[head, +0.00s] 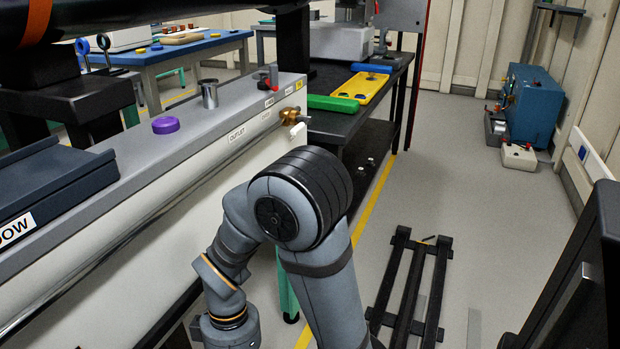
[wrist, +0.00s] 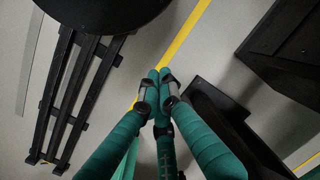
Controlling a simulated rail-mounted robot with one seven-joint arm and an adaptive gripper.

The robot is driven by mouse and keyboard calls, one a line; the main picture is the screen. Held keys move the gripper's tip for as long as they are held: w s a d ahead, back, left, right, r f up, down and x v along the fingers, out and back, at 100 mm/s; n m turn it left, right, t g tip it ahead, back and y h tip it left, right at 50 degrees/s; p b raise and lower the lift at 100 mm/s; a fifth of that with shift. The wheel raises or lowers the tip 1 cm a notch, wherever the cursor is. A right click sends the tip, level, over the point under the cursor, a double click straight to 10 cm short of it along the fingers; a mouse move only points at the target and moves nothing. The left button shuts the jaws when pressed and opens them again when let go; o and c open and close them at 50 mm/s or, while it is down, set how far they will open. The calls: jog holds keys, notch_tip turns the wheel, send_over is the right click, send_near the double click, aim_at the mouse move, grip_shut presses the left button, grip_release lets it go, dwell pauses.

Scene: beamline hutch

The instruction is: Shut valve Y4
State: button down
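In the head view a brass valve fitting (head: 290,116) sticks out of the front of the long grey beamline housing, near its far end. A pale part hangs below it. Small labels sit near it, but I cannot read Y4 on any of them. The valve's open or shut state is too small to tell. My gripper is not in the head view; my arm bends downward, away from the fitting. In the wrist view my gripper's teal fingers (wrist: 159,76) converge with tips together, nothing seen between them, above the floor. No valve shows in that view.
The grey housing (head: 215,118) carries a purple cap (head: 165,125) and a metal cylinder (head: 209,95). A black bench (head: 335,118) holds a yellow tray (head: 363,87) and a green block (head: 333,104). A black rack (head: 410,290) lies on the floor. The right-hand aisle is mostly clear.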

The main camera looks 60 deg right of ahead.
jog(key=w+d+r+m+t+y+p, duration=0.1)
jog(key=d+r+m+t+y+p, duration=0.1)
jog(key=d+r+m+p, duration=0.65)
jog(key=w+d+r+m+t+y+p, duration=0.1)
jog(key=d+r+m+p, duration=0.35)
jog(key=r+p, duration=0.75)
jog(key=w+d+r+m+t+y+p, duration=0.15)
jog(key=d+r+m+p, duration=0.35)
jog(key=r+m+p, duration=0.55)
jog(key=m+t+h+p, duration=0.4)
jog(key=m+t+p, duration=0.5)
jog(key=p, duration=0.4)
send_near(299, 130)
jog(key=s+d+r+g, duration=0.1)
jog(key=s+r, duration=0.4)
jog(key=shift+s+d+m+y, duration=0.1)
jog(key=shift+d+m+y, duration=0.15)
jog(key=shift+m, duration=0.1)
jog(key=shift+a, duration=0.1)
jog(key=p+x, duration=0.2)
jog(key=x, duration=1.2)
jog(key=shift+f, duration=0.15)
jog(key=shift+f, duration=0.1)
